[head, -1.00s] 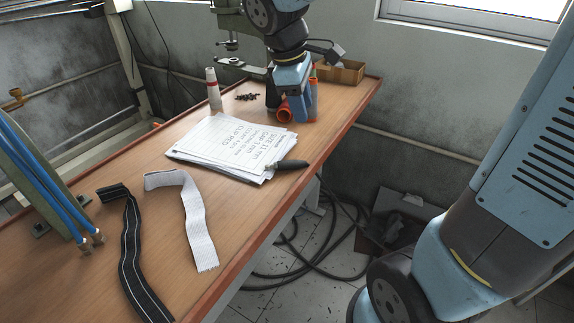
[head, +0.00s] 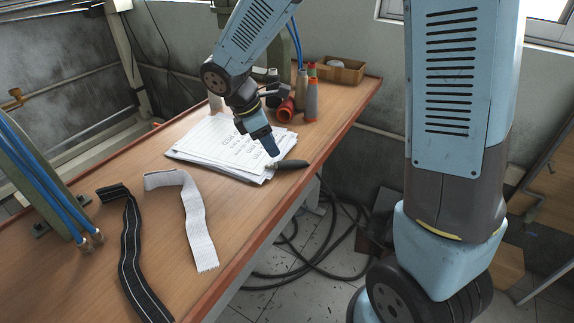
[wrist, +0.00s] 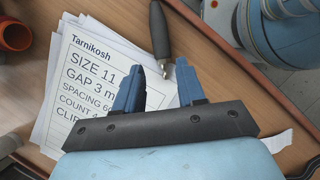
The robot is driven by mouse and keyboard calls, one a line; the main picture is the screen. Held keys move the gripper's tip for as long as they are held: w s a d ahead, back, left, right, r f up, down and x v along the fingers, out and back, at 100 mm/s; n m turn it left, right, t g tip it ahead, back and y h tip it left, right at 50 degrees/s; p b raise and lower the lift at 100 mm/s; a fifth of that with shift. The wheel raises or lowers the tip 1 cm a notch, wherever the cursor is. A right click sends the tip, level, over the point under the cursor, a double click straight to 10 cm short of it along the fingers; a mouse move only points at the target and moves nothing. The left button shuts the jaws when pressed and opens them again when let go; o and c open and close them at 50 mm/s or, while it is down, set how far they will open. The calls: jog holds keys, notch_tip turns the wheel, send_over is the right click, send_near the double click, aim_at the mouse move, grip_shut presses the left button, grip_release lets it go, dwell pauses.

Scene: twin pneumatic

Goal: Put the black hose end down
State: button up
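The black hose (head: 131,240) is a flat dark strip with pale lines, lying on the table at the front left. Its far end (head: 113,191) bends to the left and lies on or just above the wood; the exact contact is hard to tell. A white strip (head: 192,225) lies beside it to the right. My gripper (head: 271,151) is well away from both, over the right edge of the papers, pointing down. In the wrist view its two blue fingers (wrist: 160,86) are apart with nothing held between them.
A dark-handled tool (head: 291,164) lies at the paper stack's (head: 205,147) right corner, close to my fingertips. Orange-and-grey spools (head: 311,100) and a box (head: 341,70) stand behind. Blue tubes (head: 42,172) rise at the left.

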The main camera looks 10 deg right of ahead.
aim_at(286, 165)
jog(key=shift+x, duration=3.7)
jog(key=shift+d, duration=0.15)
jog(key=shift+r, duration=0.1)
grip_shut()
